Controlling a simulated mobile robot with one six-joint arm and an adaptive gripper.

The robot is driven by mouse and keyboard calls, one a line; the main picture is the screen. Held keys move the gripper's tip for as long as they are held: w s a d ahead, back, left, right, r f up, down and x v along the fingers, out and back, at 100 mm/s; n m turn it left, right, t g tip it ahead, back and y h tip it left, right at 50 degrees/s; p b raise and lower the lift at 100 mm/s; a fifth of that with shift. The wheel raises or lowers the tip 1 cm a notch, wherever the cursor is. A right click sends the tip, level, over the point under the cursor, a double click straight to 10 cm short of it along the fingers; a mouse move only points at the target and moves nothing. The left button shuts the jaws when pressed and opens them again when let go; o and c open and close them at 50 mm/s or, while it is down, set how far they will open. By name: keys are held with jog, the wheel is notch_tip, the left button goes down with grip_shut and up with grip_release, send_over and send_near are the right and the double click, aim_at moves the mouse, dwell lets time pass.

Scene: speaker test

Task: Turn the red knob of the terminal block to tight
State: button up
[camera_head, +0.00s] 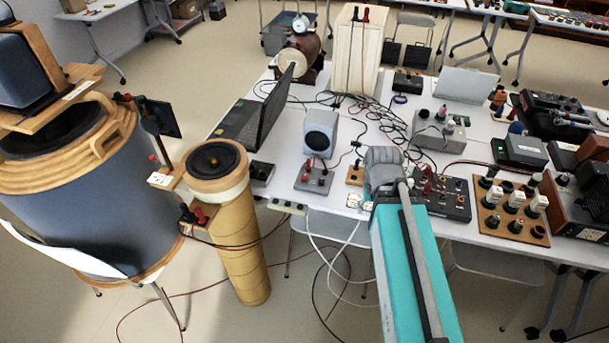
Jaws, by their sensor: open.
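A small grey terminal block (313,184) with upright red and dark posts lies on the white table, in front of a small grey speaker. Another small wooden terminal block (196,227) with red and black knobs is fixed to the side of the tall cardboard tube. I cannot tell which of the two the task means, nor how far any red knob is turned. My grey arm joint reaches over the front edge of the table, right of the grey block and apart from it. My gripper and its fingertips do not show.
The grey speaker (320,133), an open laptop (252,122) and loose cables crowd the table (285,160). The cardboard tube (233,250) and a large blue drum-shaped speaker (90,215) stand at left. A dark box with knobs (442,200) is right of my arm.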

notch_tip(320, 180, up, 16)
jog(key=p, duration=1.5)
jog(key=shift+r+p, duration=0.2)
jog(key=shift+p, duration=0.15)
jog(key=shift+c, duration=0.3)
